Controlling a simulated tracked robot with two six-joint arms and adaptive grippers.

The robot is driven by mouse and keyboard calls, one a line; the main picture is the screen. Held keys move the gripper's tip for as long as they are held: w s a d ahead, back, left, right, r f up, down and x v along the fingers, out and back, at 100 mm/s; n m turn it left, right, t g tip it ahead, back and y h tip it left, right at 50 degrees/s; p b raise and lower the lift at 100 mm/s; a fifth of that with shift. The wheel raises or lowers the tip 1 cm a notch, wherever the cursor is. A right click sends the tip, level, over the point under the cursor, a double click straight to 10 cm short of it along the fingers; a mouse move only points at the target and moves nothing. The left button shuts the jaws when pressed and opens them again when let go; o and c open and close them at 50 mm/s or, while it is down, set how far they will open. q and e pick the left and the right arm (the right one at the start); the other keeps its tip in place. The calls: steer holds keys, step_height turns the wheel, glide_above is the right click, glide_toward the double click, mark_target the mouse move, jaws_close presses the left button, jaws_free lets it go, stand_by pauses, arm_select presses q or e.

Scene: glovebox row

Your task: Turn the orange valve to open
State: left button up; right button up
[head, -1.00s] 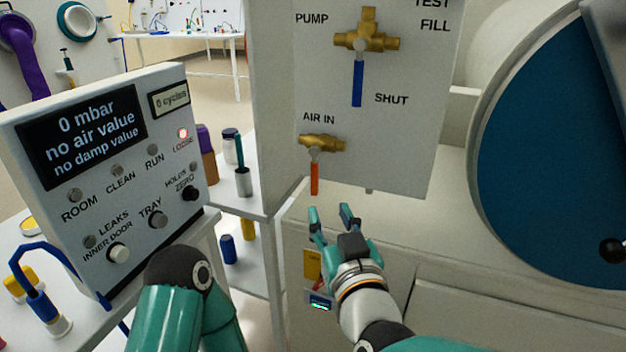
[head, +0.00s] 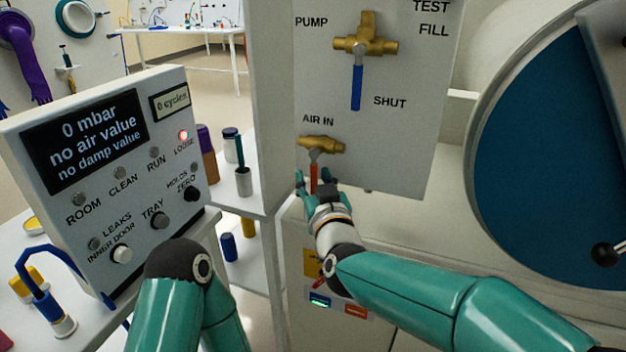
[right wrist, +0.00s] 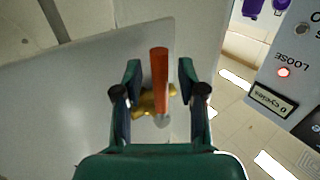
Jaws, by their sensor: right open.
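The orange valve handle (head: 314,178) hangs straight down from its brass body (head: 322,145) under the AIR IN label on the white panel. My right gripper (head: 314,182) is open at the handle. In the right wrist view the orange handle (right wrist: 159,80) stands between the two spread fingers (right wrist: 159,82), with a gap on each side. The brass body (right wrist: 150,103) shows behind it. In the head view the gripper hides the handle's lower end. My left arm shows at the bottom, but its gripper is out of view.
A blue-handled brass valve (head: 357,88) is above on the same panel (head: 420,150). A control box (head: 185,105) with a lit red LOOSE lamp (head: 183,135) stands left. A large blue round door (head: 540,160) is at right. Shelves with bottles (head: 231,146) stand left of the panel.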

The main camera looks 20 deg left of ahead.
jaws_close()
stand_by(0.3)
steer(key=shift+d+r+p, duration=0.15)
steer(key=shift+r+p, duration=0.05)
steer(key=shift+p, duration=0.55)
steer(key=shift+d+r+n+g+h+p, duration=0.2)
steer(key=shift+d+n+g+h+p, duration=0.8)
steer(key=shift+p, duration=3.1)
steer(key=shift+d+r+n+g+h+p, duration=0.45)
steer(key=shift+n+p, duration=1.05)
steer(key=shift+p, duration=2.55)
steer(key=shift+s+d+f, duration=0.1)
steer(key=shift+f, duration=0.2)
jaws_free()
